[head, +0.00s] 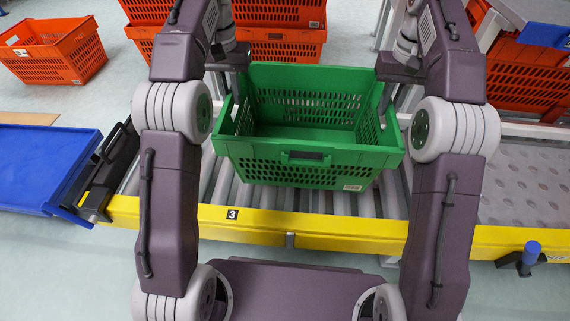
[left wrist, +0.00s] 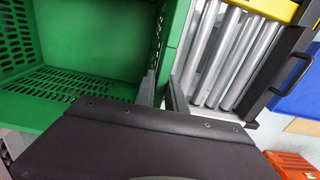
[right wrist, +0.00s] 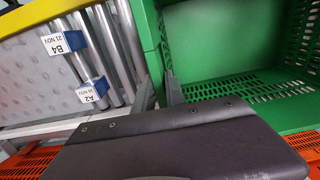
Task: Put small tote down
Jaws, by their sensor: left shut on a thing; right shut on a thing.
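A green tote (head: 312,158), empty and open at the top, is over the roller conveyor (head: 290,197) in the middle of the head view. Its height above the rollers is hard to tell. My left gripper (head: 238,62) is at its left wall; in the left wrist view my left fingers (left wrist: 161,95) are shut on the wall of the green tote (left wrist: 85,45). My right gripper (head: 392,68) is at its right wall; in the right wrist view my right fingers (right wrist: 160,92) are shut on the wall of the green tote (right wrist: 215,50). The fingertips are partly hidden.
A yellow rail (head: 330,238) runs along the conveyor's front. A blue tray (head: 40,165) lies at the left and a dimpled plate (head: 525,185) at the right. Orange totes (head: 55,52) stand on the floor behind, with stacked orange totes (head: 285,52) behind the green one.

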